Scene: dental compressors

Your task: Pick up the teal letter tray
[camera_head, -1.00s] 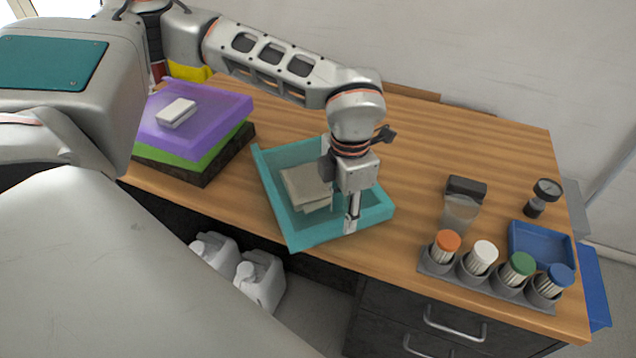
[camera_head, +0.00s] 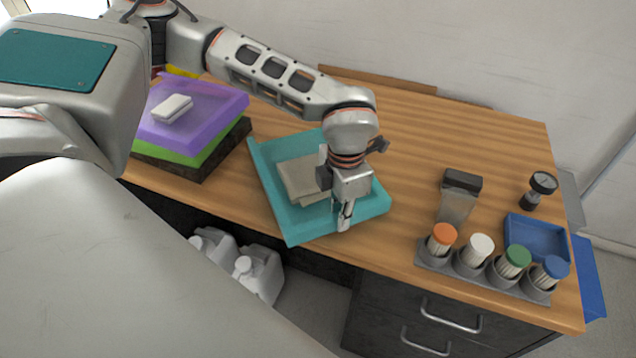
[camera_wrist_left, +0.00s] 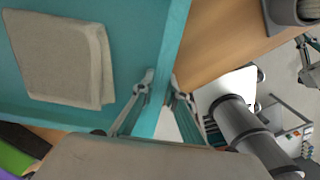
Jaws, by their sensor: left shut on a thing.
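The teal letter tray (camera_head: 272,213) is at the front edge of the wooden desk, with folded beige cloths (camera_head: 300,180) lying in it. My left gripper (camera_head: 344,218) is at the tray's front wall, near the right corner. In the left wrist view the left gripper (camera_wrist_left: 158,92) has one finger on each side of the teal wall (camera_wrist_left: 172,60), shut on it. The beige cloth (camera_wrist_left: 62,60) lies inside the tray there. Whether the tray is clear of the desk is hard to tell. My right gripper is not in view.
Stacked purple and green trays with a white block (camera_head: 172,108) stand to the left. On the right are a rack of capped tubes (camera_head: 484,268), a blue tray (camera_head: 538,238), a dark-topped clear container (camera_head: 458,195) and a gauge (camera_head: 541,188). White jugs (camera_head: 258,272) stand below the desk.

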